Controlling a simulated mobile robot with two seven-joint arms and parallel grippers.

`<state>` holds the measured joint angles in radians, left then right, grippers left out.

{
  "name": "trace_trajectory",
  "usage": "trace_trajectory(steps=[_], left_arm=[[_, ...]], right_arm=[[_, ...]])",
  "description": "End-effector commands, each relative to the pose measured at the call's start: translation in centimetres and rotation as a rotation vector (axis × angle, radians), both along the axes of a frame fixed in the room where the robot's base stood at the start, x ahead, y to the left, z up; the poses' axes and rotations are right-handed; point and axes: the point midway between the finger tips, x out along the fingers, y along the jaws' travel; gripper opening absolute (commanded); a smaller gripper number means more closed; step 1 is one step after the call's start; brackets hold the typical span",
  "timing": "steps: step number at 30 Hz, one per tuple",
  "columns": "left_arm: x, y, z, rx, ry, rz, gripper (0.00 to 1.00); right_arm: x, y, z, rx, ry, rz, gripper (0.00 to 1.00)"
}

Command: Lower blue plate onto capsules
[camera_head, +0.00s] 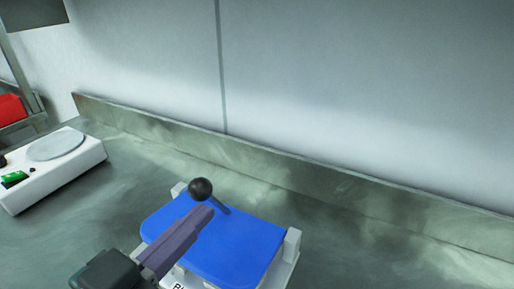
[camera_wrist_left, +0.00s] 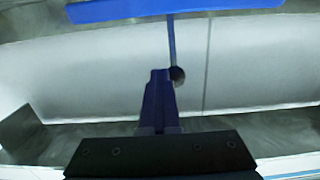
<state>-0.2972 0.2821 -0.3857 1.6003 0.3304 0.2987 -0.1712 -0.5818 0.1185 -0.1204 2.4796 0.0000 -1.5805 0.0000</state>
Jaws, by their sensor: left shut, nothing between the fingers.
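The blue plate (camera_head: 242,248) lies over a white device (camera_head: 291,246) at the bottom middle of the head view. It also shows along the top of the left wrist view (camera_wrist_left: 230,5). A lever with a black ball knob (camera_head: 200,188) rises by the plate's far edge; the knob shows in the left wrist view too (camera_wrist_left: 178,75). My left gripper (camera_head: 205,212) is shut and empty, its purple fingers reaching over the plate with the tips close to the knob. I cannot tell whether they touch it. No capsules are visible. My right gripper is out of view.
A white scale (camera_head: 85,164) with a round grey pan stands on the left of the grey worktop (camera_head: 110,225). A red object (camera_head: 11,108) sits on a rack at the far left. A raised ledge and wall close off the back. The worktop right of the device is clear.

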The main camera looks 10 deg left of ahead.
Motion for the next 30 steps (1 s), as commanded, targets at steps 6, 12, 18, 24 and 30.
trace_trajectory(steps=[6,12,18,24,30], left_arm=[[-1.2,0.5,-2.3,-0.037,-0.106,0.001,0.00],[-1.9,0.8,-3.3,-0.037,-0.104,0.002,0.00],[-2.3,0.9,-3.9,-0.036,-0.104,0.002,0.00],[-2.4,0.9,-4.1,-0.035,-0.104,0.002,0.00],[-2.4,0.9,-4.1,-0.036,-0.104,0.002,0.00]], right_arm=[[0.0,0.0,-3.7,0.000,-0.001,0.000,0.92],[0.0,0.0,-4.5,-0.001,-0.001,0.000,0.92],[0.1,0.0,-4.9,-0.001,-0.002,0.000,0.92],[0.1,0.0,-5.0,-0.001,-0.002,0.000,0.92],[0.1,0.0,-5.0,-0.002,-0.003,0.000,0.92]])
